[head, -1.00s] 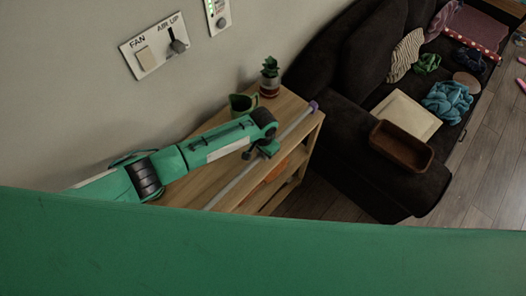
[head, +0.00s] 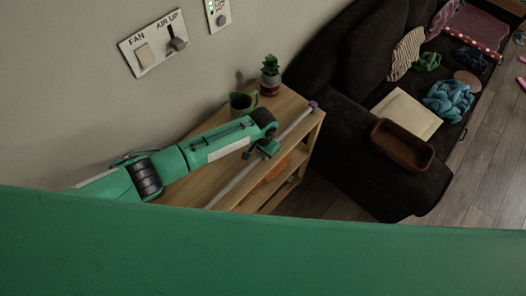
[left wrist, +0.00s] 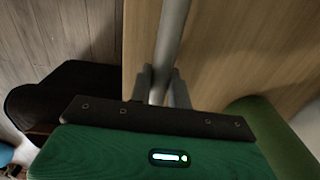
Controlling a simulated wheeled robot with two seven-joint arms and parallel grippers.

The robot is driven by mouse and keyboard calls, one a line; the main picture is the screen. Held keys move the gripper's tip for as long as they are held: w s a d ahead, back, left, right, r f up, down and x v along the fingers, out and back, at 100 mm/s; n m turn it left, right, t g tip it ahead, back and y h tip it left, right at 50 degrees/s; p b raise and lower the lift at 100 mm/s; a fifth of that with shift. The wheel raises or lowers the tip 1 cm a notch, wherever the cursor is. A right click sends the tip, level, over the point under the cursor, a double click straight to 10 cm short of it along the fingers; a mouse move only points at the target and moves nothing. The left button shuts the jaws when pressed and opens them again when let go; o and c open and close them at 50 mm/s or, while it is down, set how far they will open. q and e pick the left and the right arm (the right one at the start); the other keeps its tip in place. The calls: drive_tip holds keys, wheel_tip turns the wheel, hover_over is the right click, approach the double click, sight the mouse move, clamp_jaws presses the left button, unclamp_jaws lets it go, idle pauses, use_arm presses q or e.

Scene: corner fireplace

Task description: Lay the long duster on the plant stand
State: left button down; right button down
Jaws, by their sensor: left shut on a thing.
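The long duster (head: 238,185) is a thin grey pole with a purple end (head: 314,105). It lies along the front edge of the wooden plant stand (head: 290,104), at or just above its top; I cannot tell whether it touches. My left gripper (head: 262,154) is over the stand and shut on the pole. In the left wrist view the pole (left wrist: 173,40) runs between the two fingers (left wrist: 158,88), above the wood top. The pole's near end is hidden behind my green body in the head view. My right gripper is not in view.
A green mug (head: 243,103) and a small potted plant (head: 270,76) stand at the back of the stand top. An orange thing (head: 277,170) is on a lower shelf. A dark sofa (head: 350,140) with a brown tray (head: 402,146) stands at the right.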

use_arm(q)
drive_tip(key=c, duration=1.2)
unclamp_jaws()
drive_tip(key=shift+c, duration=0.2)
wheel_tip(320, 180, up, 14)
drive_tip(key=b, duration=0.3)
drive_tip(key=shift+s+f, duration=0.1)
drive_tip(key=shift+f, duration=0.1)
